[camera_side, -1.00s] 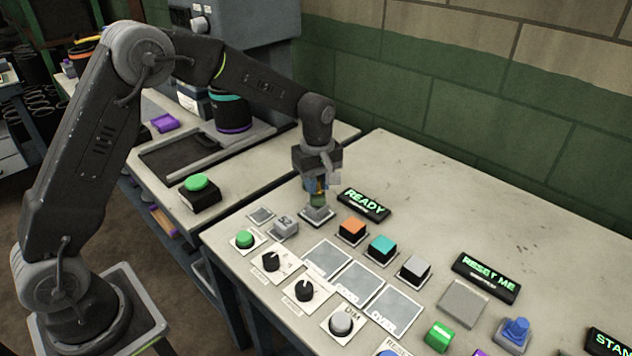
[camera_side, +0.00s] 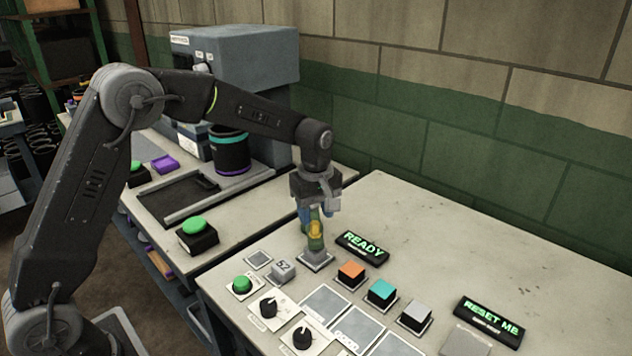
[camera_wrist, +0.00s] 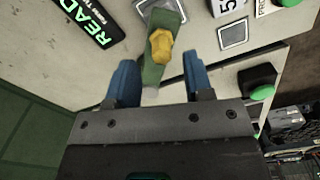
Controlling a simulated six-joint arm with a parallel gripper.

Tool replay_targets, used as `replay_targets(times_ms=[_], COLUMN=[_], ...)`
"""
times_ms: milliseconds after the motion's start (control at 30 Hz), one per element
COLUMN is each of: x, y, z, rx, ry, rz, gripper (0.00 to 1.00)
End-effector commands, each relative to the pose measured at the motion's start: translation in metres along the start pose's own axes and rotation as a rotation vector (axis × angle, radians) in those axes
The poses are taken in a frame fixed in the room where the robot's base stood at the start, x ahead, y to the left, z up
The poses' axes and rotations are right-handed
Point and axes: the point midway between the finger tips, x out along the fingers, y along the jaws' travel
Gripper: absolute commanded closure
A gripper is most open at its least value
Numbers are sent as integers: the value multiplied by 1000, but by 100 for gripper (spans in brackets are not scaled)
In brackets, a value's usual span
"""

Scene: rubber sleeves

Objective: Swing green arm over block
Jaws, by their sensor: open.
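The green arm (camera_side: 316,239) stands on a small grey base (camera_side: 316,261) and carries a yellow knob. My gripper (camera_side: 315,216) is open and points down at the green arm. In the wrist view my gripper (camera_wrist: 156,78) shows a gap on each side of the green arm. Orange (camera_side: 351,273), teal (camera_side: 382,291) and grey (camera_side: 415,315) blocks sit in a row to the right. Which block the task means I cannot tell.
A lit READY sign (camera_side: 362,246) stands close behind the green arm. A grey block marked 52 (camera_side: 283,270), a green button (camera_side: 241,285) and black knobs (camera_side: 268,306) are in front. The table's back right is clear.

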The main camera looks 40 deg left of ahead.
Motion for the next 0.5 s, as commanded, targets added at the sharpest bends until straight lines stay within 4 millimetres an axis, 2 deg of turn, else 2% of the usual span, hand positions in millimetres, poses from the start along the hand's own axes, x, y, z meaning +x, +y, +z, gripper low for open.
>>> replay_targets(times_ms=[33, 200, 400, 500], x=[-14, -52, -85, -93], y=[1, 1, 1, 0], z=[0, 0, 0, 0], rx=[0, 0, 0, 0], ry=[2, 2, 1, 0], rz=[6, 6, 4, 2], gripper=[53, 53, 53, 53])
